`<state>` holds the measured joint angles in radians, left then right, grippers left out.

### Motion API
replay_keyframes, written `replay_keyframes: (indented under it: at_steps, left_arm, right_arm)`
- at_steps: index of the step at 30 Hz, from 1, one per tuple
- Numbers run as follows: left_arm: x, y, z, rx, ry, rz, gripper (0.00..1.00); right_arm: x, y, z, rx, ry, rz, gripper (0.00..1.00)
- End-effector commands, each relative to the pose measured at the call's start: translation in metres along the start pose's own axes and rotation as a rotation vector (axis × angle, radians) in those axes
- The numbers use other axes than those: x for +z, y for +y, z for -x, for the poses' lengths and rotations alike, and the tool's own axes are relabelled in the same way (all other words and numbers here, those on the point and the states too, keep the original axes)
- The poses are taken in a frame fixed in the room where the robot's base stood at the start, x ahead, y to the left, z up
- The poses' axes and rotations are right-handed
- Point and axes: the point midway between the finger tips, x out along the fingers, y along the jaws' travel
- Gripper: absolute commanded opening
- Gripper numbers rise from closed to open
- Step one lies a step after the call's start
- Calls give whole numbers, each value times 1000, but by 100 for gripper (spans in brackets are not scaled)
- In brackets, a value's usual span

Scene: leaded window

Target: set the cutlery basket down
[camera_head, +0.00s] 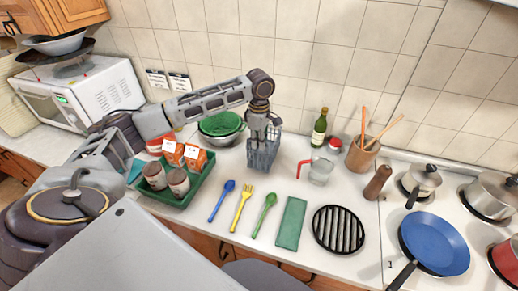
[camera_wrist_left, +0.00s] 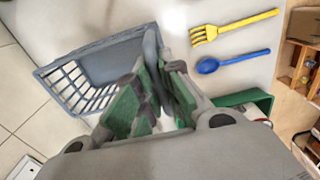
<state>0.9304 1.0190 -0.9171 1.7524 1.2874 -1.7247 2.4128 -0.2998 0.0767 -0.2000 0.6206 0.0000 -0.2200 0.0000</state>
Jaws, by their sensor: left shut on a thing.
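The grey-blue cutlery basket (camera_head: 262,157) is at the middle of the counter's back half in the head view, below my left gripper (camera_head: 259,131). In the left wrist view the basket (camera_wrist_left: 98,66) shows its slatted side and open top. There my left gripper (camera_wrist_left: 158,92) has its green-padded fingers shut on the basket's grey upright part. The basket looks about upright in the head view. I cannot tell whether its bottom touches the counter. My right gripper is in neither view.
A blue spoon (camera_head: 222,201), yellow fork (camera_head: 240,207) and green spoon (camera_head: 263,215) lie in front of the basket. A green tray (camera_head: 182,201) with jars and cartons is left. A glass measuring jug (camera_head: 320,171) stands right. A green colander (camera_head: 221,124) is behind left.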

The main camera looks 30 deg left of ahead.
Motion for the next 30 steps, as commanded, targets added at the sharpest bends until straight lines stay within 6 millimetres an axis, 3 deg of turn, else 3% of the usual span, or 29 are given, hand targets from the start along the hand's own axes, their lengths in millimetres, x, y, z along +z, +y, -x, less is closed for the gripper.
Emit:
replay_keyframes:
  at_steps: [7, 18, 26, 27, 30]
  left_arm:
    - [0, 0, -2, 0, 0, 1, 0]
    - [0, 1, -34, 0, 0, 1, 0]
    - [0, 1, -38, 0, 0, 0, 0]
    - [0, 0, -38, -1, 1, 0, 10]
    - [0, 0, -38, -1, 1, 0, 23]
  right_arm:
    - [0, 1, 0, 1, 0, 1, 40]
    - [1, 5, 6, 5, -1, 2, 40]
    - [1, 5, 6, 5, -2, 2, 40]
    - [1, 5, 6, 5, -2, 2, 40]
    - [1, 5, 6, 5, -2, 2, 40]
